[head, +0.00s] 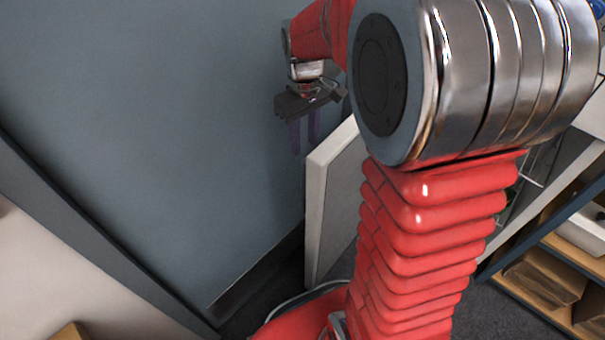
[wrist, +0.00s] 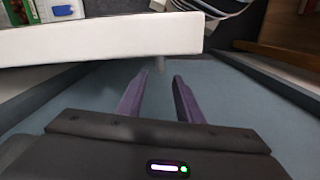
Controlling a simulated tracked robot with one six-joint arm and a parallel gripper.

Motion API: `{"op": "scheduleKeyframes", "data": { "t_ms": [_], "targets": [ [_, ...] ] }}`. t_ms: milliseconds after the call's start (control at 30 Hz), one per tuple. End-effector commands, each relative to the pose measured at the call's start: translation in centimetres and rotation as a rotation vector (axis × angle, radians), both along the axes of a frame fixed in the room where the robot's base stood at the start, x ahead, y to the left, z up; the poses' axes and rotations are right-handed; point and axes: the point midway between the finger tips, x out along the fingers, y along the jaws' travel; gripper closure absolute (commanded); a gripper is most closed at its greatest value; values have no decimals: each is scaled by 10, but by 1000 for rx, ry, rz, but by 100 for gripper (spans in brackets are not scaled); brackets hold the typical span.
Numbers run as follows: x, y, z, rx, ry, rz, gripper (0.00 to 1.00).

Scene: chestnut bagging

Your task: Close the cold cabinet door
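The cold cabinet door (head: 318,215) stands open in the head view as a thick white panel with a grey face, seen nearly edge-on. Its white edge also crosses the upper left of the wrist view (wrist: 90,42). My gripper (head: 304,138) is just left of the door's upper end in the head view. In the wrist view my gripper (wrist: 159,78) has two purple fingers spread apart with nothing between them. Their tips are close to the door's lower edge; I cannot tell whether they touch it. A small grey post shows beyond the tips. My arm hides much of the cabinet.
A large blue-grey panel (head: 150,110) fills the left of the head view. Wooden shelves with brown bags (head: 545,278) stand at the lower right. A green package (wrist: 20,14) lies beyond the door in the wrist view. Dark floor shows below the door.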

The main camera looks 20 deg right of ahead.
Motion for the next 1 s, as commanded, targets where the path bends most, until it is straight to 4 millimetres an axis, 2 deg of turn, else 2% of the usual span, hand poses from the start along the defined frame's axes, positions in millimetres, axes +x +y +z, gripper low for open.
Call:
{"op": "scheduleKeyframes", "data": {
  "t_ms": [167,800,1000],
  "targets": [
    [-1,0,-14,0,2,0,68],
    [-1,1,-110,1,2,1,68],
    [0,1,-131,2,1,1,68]
  ]
}}
